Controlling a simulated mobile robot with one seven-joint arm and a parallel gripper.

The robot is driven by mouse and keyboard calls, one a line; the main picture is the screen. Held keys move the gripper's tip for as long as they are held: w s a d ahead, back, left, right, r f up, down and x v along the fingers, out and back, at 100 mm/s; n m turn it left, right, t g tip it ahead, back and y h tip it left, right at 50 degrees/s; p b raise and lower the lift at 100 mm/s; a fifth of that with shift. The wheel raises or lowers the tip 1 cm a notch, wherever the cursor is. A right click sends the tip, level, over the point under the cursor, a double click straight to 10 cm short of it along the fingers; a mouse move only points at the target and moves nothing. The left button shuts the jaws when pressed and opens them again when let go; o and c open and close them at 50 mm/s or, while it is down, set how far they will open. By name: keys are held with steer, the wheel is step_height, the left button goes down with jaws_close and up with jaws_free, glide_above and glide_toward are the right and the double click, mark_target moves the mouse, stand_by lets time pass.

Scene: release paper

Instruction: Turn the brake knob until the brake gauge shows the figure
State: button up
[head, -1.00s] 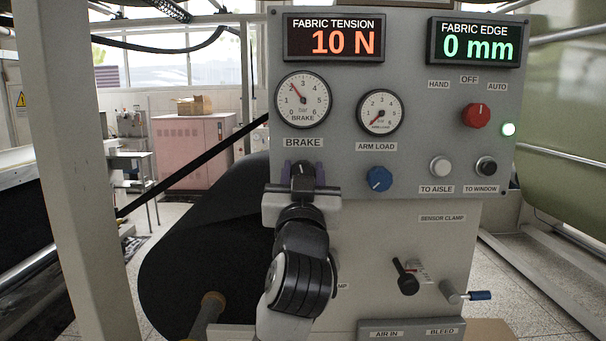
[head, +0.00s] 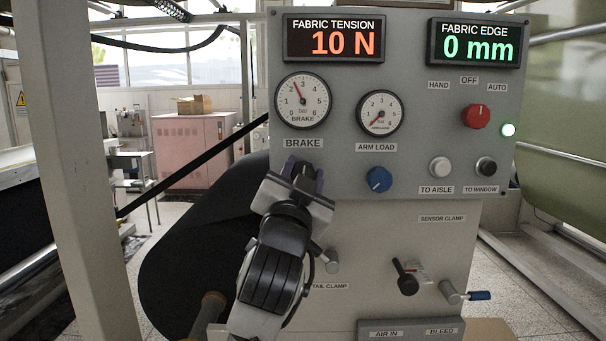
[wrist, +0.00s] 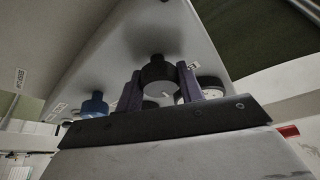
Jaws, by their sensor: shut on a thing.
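The brake gauge (head: 303,101) is a round white dial at the upper left of the grey panel. Its red needle points up and left, between the 2 and the 3. The black brake knob (wrist: 157,72) sits below it, and in the head view it is mostly hidden by my gripper (head: 302,178). In the wrist view the purple fingers of my gripper (wrist: 160,90) stand on either side of the knob. My gripper is shut on the knob and is tilted clockwise in the head view.
The arm load gauge (head: 380,112) and blue knob (head: 379,180) are just right of my gripper. A tail clamp knob (head: 331,261) is beside my wrist. The tension display (head: 334,39) reads 10 N. A grey post (head: 75,170) stands at left.

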steer(key=shift+m+g+h, duration=0.6)
steer(key=shift+m+h, duration=0.2)
steer(key=shift+m, duration=1.7)
steer(key=o, duration=1)
steer(key=shift+s, duration=0.1)
steer(key=b+v, duration=0.4)
steer(key=v, duration=0.9)
steer(key=shift+s+a, duration=0.25)
steer(key=shift+s, duration=0.1)
